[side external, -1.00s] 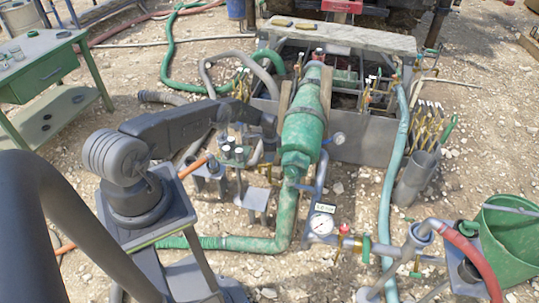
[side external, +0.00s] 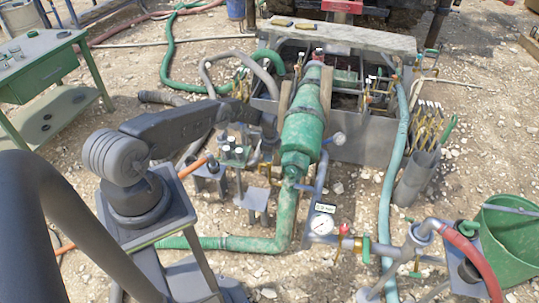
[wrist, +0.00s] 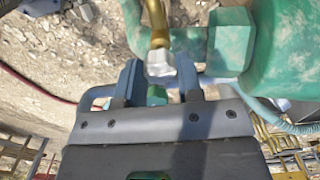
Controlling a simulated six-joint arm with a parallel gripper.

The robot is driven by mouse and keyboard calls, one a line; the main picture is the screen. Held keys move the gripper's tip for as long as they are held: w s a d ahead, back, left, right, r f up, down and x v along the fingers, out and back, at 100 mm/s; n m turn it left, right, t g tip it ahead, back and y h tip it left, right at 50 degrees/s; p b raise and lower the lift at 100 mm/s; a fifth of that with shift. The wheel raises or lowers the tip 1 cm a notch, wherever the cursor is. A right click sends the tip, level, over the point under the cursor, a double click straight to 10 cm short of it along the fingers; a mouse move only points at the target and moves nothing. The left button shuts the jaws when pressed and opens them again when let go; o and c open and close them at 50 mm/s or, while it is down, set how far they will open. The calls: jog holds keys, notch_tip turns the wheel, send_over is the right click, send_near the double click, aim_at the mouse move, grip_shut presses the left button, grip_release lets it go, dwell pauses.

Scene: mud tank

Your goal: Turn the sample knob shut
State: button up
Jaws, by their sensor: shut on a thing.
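The pale, faceted sample knob (wrist: 160,64) sits on the end of a brass stem (wrist: 157,20) in the wrist view. My gripper (wrist: 158,82) has one finger on each side of the knob and is shut on it. A small green part (wrist: 157,95) shows between the fingers, below the knob. In the side external view my gripper is mostly hidden beside the large green cylinder (side external: 303,122), and I cannot make out the knob there.
The green body (wrist: 285,45) is close on the right in the wrist view. A round gauge (side external: 322,225) and pipework stand in front of the cylinder. A small stand with white-capped pieces (side external: 235,153) is near my arm. A green bucket (side external: 508,240) stands at right.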

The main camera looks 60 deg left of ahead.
jog(key=o, duration=0.9)
jog(key=shift+r, duration=0.15)
notch_tip(320, 180, up, 14)
jog(key=shift+f, duration=0.2)
jog(key=w+d+r+n+t, duration=0.1)
jog(key=d+r, duration=0.5)
jog(key=r, duration=0.6)
jog(key=w+d+r+n+t, duration=0.15)
jog(key=d+r, duration=0.35)
jog(key=r, duration=0.7)
jog(key=s+d+r+n, duration=0.3)
jog(key=s+d+r, duration=0.5)
jog(key=d+r, duration=0.3)
jog(key=s+d+r+n+t, duration=0.1)
jog(key=s+d+r, duration=0.1)
jog(key=s, duration=0.5)
jog(key=s+d+r+n+t, duration=0.1)
jog(key=s+d+r, duration=0.1)
jog(key=s+d, duration=0.3)
jog(key=s+d+r+n+t, duration=0.1)
jog(key=s+d+r, duration=0.1)
jog(key=s, duration=0.9)
jog(key=shift+d+n, duration=0.35)
jog(key=shift+d, duration=0.4)
